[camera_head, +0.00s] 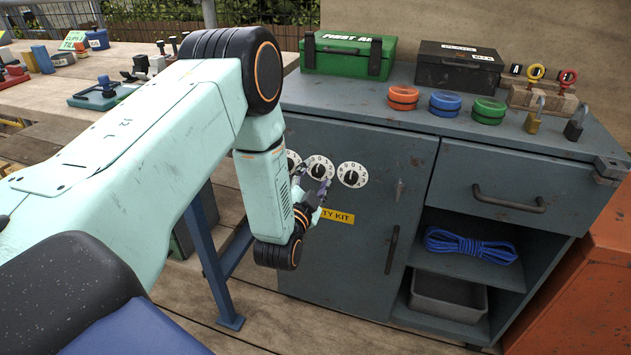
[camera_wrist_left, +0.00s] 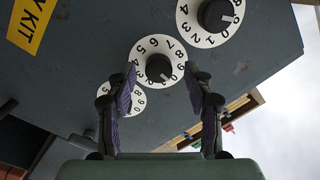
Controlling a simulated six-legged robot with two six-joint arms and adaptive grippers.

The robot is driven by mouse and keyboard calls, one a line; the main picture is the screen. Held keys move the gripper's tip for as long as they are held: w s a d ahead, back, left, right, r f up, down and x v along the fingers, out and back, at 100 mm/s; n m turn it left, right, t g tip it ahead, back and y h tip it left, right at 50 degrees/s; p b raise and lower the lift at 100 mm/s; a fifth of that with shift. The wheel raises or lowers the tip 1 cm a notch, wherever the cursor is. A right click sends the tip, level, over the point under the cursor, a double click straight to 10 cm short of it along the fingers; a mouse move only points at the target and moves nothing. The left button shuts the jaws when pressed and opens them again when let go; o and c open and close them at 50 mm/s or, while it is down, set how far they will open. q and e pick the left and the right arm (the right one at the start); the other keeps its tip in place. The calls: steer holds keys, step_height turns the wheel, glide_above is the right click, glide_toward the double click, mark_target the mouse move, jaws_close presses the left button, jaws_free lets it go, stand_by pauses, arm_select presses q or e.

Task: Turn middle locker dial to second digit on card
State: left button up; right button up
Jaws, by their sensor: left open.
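The grey locker door carries three white number dials with black knobs. The middle dial (camera_head: 318,168) sits between the left dial (camera_head: 291,161) and the right dial (camera_head: 351,175). My left gripper (camera_head: 313,183) is open in front of the middle dial. In the left wrist view its fingertips (camera_wrist_left: 160,72) appear on either side of the middle dial's black knob (camera_wrist_left: 159,68); I cannot tell whether they touch it. I cannot make out a code card. My right gripper is not in view.
A yellow kit label (camera_head: 337,216) is below the dials. The door handle (camera_head: 391,249) is to their right. A green first aid box (camera_head: 347,54), a dark box (camera_head: 458,66) and coloured round tins (camera_head: 445,103) stand on the locker top. A workbench (camera_head: 130,60) is at left.

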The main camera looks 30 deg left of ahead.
arm_select(q)
steer(key=shift+w, duration=0.35)
jaws_close()
stand_by(0.3)
